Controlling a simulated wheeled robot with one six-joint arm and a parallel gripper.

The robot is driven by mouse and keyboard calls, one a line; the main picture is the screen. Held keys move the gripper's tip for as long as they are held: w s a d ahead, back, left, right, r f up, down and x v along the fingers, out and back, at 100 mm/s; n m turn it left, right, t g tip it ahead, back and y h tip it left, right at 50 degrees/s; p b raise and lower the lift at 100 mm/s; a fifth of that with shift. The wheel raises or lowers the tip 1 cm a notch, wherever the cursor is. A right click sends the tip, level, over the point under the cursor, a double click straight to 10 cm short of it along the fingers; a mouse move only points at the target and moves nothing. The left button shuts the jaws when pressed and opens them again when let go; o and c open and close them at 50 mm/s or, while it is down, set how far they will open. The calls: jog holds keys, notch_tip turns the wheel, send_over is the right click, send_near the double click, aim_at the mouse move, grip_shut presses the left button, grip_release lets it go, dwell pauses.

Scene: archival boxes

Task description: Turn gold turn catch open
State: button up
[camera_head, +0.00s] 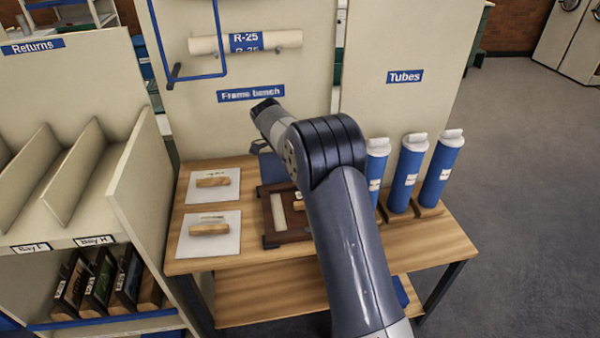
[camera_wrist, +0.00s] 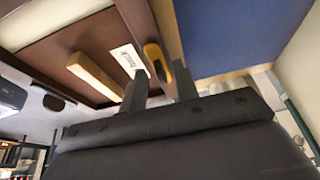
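The gold turn catch (camera_wrist: 153,58) shows in the wrist view as a small yellow-gold piece with a dark middle, on the edge of a dark brown frame (camera_wrist: 45,60). My gripper (camera_wrist: 158,70) is open, its two fingers apart. The catch lies between and just beyond the fingertips in the picture; I cannot tell if they touch it. A white label (camera_wrist: 128,60) and a pale wooden bar (camera_wrist: 95,77) are beside it on the frame. In the head view, the brown frame (camera_head: 268,236) lies on the bench, partly hidden by my arm, which also hides the catch and fingertips.
The wooden bench (camera_head: 405,243) also holds two white panels with wooden handles (camera_head: 227,187) (camera_head: 190,245) at left and blue tubes (camera_head: 408,172) at right. A Returns shelf (camera_head: 75,190) stands at left. A blue rail (camera_head: 220,38) hangs above. The floor at right is clear.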

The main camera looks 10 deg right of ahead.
jog(key=shift+r, duration=0.1)
jog(key=v, duration=1)
jog(key=shift+a+r+p, duration=0.25)
jog(key=shift+p, duration=0.1)
jog(key=x, duration=1)
jog(key=shift+d+f+b, duration=0.25)
jog(key=shift+f+b, duration=0.1)
